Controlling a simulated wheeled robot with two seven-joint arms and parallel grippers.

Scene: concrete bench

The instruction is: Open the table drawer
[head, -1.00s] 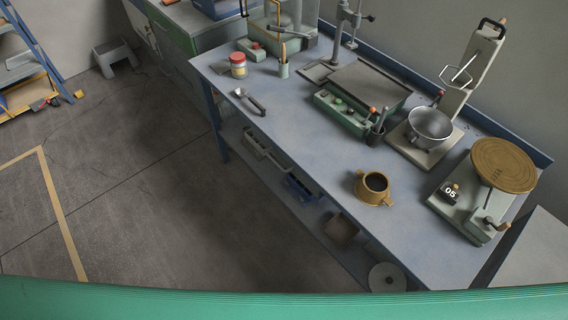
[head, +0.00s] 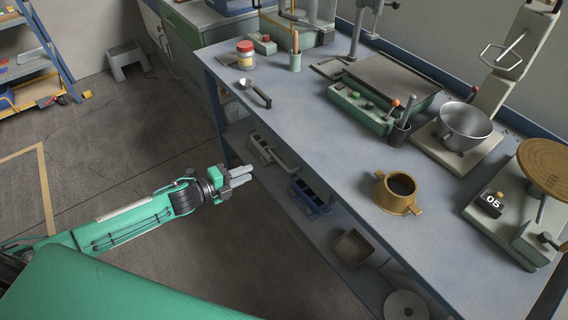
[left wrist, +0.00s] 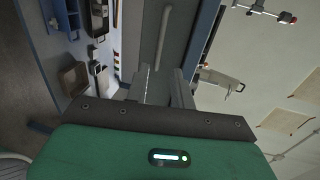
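The grey workbench (head: 330,150) fills the right half of the head view; its drawer front is hidden there below the top's edge. In the left wrist view a grey drawer front (left wrist: 178,30) shows with a long bar handle (left wrist: 162,38); I see no gap that shows it open. My left gripper (head: 244,175) is in front of the bench's long side, over the floor. In the left wrist view its two fingers (left wrist: 164,88) are apart with nothing between them, pointing toward the front, short of the handle. My right gripper is not in view.
On the bench are a brown pot (head: 397,192), a metal bowl (head: 464,126), a red-lidded jar (head: 245,54) and a scoop (head: 255,92). The lower shelf holds a blue bin (head: 311,198) and a brown box (head: 352,249).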

